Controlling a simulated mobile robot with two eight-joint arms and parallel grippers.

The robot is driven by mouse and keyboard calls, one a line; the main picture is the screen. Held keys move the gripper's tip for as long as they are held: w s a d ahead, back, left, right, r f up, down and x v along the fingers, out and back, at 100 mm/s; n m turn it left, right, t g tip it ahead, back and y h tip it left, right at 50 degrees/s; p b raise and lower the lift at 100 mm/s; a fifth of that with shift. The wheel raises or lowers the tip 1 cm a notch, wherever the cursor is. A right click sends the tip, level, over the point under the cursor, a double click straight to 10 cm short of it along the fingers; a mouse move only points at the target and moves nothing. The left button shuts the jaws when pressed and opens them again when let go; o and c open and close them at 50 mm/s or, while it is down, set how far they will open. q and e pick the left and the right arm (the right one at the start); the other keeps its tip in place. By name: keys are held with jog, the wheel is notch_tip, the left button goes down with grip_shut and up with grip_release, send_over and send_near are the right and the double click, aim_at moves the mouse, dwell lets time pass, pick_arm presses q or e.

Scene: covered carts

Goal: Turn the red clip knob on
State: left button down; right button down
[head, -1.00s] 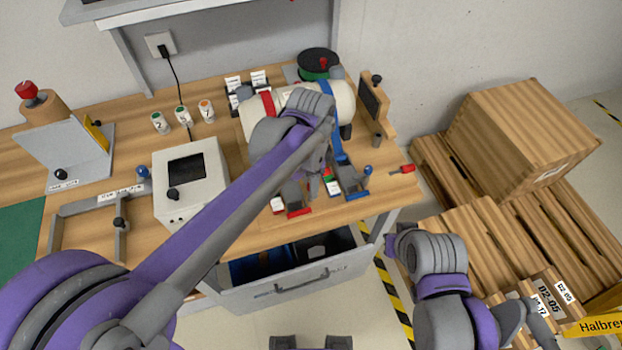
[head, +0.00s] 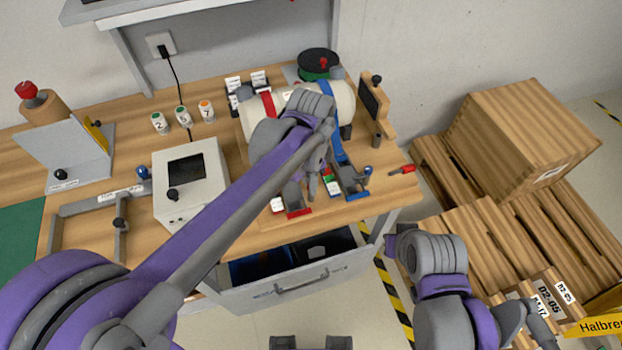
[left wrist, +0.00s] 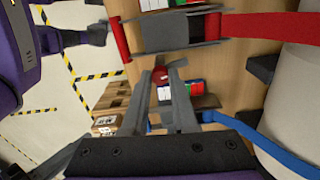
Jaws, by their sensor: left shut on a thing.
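The red clip (head: 298,212) is at the front edge of the bench, below the red strap (head: 268,104) around the cream cylinder (head: 342,99). In the left wrist view its grey body with red ends (left wrist: 180,32) is near the top, with the red strap (left wrist: 272,25) leading right. My left gripper (head: 313,190) is over the clips; in the left wrist view its fingertips (left wrist: 162,75) are shut on the small red knob (left wrist: 161,73). The fingers partly hide the knob. My right arm is low at right; its fingers cannot be made out.
The blue clip (head: 353,183) with its blue strap is just right of my left gripper. A red-handled tool (head: 402,169) lies at the bench's right edge. A grey box with a screen (head: 189,184) stands left. An open drawer (head: 296,288) is below. Wooden crates (head: 524,130) are at right.

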pick_arm(q)
jog(key=n, duration=0.4)
jog(key=shift+b, duration=0.35)
jog(key=n, duration=0.3)
jog(key=shift+n, duration=0.3)
jog(key=n+b, duration=0.1)
jog(key=n, duration=0.2)
jog(key=shift+n, duration=2.2)
pick_arm(e)
jog(key=shift+s+f, duration=0.3)
jog(key=shift+f, duration=0.4)
jog(key=shift+s+f, duration=0.3)
jog(key=shift+f, duration=0.4)
pick_arm(q)
jog(key=c, duration=0.7)
grip_release()
jog(key=shift+r, duration=0.1)
